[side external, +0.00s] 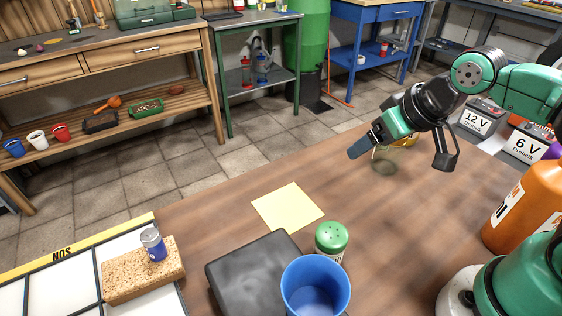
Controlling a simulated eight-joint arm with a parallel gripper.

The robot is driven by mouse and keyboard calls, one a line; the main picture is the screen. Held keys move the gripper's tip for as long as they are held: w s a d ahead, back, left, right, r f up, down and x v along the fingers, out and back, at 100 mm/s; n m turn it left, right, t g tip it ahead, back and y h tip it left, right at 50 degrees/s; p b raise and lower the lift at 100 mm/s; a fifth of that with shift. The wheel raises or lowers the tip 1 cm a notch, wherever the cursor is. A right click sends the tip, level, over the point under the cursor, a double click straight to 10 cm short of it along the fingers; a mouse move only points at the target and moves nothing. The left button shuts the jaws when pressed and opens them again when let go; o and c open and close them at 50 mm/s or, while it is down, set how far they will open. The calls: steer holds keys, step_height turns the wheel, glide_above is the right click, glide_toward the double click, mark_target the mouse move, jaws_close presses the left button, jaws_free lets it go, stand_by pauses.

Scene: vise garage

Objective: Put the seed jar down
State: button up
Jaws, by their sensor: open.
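A clear glass jar (385,163), which looks like the seed jar, is on the brown wooden tabletop (240,205) at the right of the side external view. A yellowish part shows behind my gripper, and my gripper hides much of the jar. I cannot tell whether the jar stands or lies, or what is in it. My gripper (362,147) is open, tilted down to the left, with its blue fingertip in front of and just left of the jar. I cannot tell whether they touch.
A yellow paper square (287,207) lies mid-table. Nearer are a dark box (245,272), a green-lidded shaker (331,240) and a blue cup (315,288). An orange bottle (525,210) and batteries (481,119) stand right. Bare tabletop lies between paper and jar.

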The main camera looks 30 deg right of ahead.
steer(key=shift+w+d+t, duration=0.1)
steer(key=shift+d+t, duration=0.3)
steer(key=shift+d, duration=0.3)
steer(key=shift+a, duration=0.1)
steer(key=n+g, duration=0.2)
steer(key=g, duration=0.5)
glide_above(333, 233)
step_height(333, 233, down, 3)
steer(key=shift+w+f, duration=0.1)
steer(key=shift+f, duration=0.1)
steer(key=shift+a+f, duration=0.1)
steer(key=shift+f, duration=2.7)
jaws_close()
